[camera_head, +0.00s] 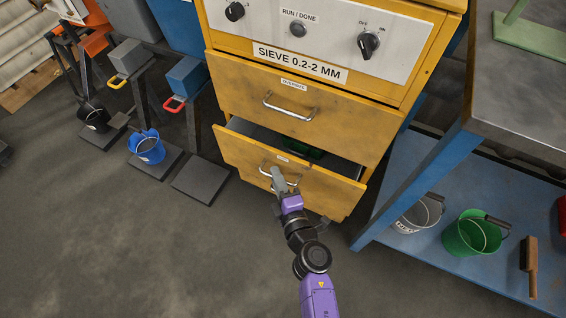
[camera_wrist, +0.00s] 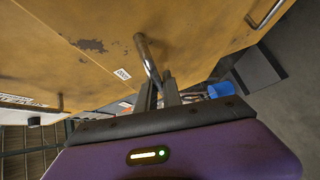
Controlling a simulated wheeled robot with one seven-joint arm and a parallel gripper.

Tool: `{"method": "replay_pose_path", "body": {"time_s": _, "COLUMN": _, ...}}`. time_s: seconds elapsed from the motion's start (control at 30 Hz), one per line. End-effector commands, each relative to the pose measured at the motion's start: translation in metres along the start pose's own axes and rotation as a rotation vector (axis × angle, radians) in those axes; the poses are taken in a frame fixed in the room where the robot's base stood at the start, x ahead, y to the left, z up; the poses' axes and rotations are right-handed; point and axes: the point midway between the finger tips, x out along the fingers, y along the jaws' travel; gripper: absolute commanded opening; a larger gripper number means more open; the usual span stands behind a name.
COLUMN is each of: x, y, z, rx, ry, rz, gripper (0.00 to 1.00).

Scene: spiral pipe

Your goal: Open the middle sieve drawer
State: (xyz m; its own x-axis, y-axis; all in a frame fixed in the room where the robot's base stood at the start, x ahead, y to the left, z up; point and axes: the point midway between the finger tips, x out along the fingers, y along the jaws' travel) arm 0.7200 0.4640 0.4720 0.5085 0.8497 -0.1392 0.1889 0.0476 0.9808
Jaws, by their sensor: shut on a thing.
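The yellow sieve cabinet (camera_head: 235,28) has a closed upper drawer (camera_head: 335,120) with a metal bar handle (camera_head: 290,108). The drawer below it (camera_head: 330,192) stands partly open, with a dark gap behind its front. Something green (camera_head: 312,153) shows inside. Its small label is too small to read. My gripper (camera_head: 278,178) is at this lower drawer's handle (camera_head: 264,169) and shut on it. In the wrist view the fingers (camera_wrist: 160,88) close around one end of the bar handle (camera_wrist: 143,52). My gripper hides part of the handle in the head view.
A blue-legged bench (camera_head: 415,180) stands close on the right, with a grey bucket (camera_head: 420,215), a green bucket (camera_head: 473,236) and a brush (camera_head: 530,265) on its lower shelf. A blue bucket (camera_head: 147,147) stands at left. The floor (camera_head: 150,250) in front is clear.

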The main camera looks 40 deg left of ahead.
Motion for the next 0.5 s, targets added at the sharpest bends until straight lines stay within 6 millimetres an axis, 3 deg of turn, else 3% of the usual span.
{"method": "replay_pose_path", "body": {"time_s": 0.5, "x": -0.101, "y": -0.031, "z": -0.101, "rx": 0.005, "ry": 0.000, "rz": -0.004, "gripper": 0.00}}
